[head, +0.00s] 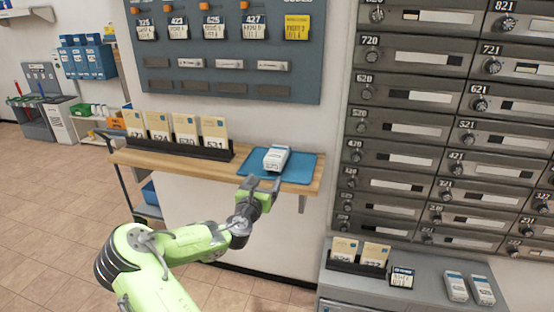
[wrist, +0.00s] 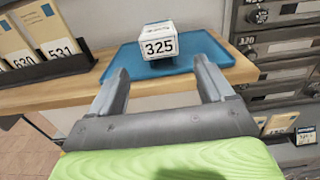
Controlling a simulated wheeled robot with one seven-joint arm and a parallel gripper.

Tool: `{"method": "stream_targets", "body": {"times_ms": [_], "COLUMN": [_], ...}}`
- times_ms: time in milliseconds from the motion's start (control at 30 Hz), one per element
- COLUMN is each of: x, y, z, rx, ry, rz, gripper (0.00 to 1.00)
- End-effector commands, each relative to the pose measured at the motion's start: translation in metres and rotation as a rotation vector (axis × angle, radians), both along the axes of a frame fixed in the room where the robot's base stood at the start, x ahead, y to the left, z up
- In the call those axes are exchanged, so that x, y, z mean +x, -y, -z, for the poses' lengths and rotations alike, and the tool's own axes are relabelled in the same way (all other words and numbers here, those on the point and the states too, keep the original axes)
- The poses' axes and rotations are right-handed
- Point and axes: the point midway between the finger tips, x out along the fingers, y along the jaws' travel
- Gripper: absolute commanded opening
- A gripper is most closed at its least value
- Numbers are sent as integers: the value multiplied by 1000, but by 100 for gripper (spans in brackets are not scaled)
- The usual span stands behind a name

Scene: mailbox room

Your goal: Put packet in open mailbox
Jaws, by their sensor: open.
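A white packet (head: 277,158) lies on a blue tray (head: 300,168) at the right end of a wooden shelf. In the wrist view the packet (wrist: 160,40) shows the number 325 on its near end. My gripper (head: 262,183) is open and empty at the shelf's front edge, just short of the packet. In the wrist view its two fingers (wrist: 162,78) point toward the packet, one to each side of it, with a gap in front. A bank of grey mailboxes (head: 450,120) stands at the right. All the mailbox doors I can see look shut.
A card rack (head: 180,147) with several numbered envelopes stands on the shelf (head: 140,158) left of the tray. A blue-grey board (head: 225,80) hangs above. A grey cabinet (head: 430,300) at the lower right bears cards and two white packets (head: 468,287).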

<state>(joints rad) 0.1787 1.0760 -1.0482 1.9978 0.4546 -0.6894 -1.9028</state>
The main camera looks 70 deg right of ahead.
Motion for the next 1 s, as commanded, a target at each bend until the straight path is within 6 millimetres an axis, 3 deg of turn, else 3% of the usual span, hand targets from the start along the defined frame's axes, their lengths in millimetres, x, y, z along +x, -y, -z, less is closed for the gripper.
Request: {"method": "stream_targets", "body": {"times_ms": [633, 1000], "x": [14, 17], "y": [88, 105], "z": [-2, 1], "rx": [2, 6], "ry": [3, 4], "rz": [1, 0], "gripper": [81, 81]}}
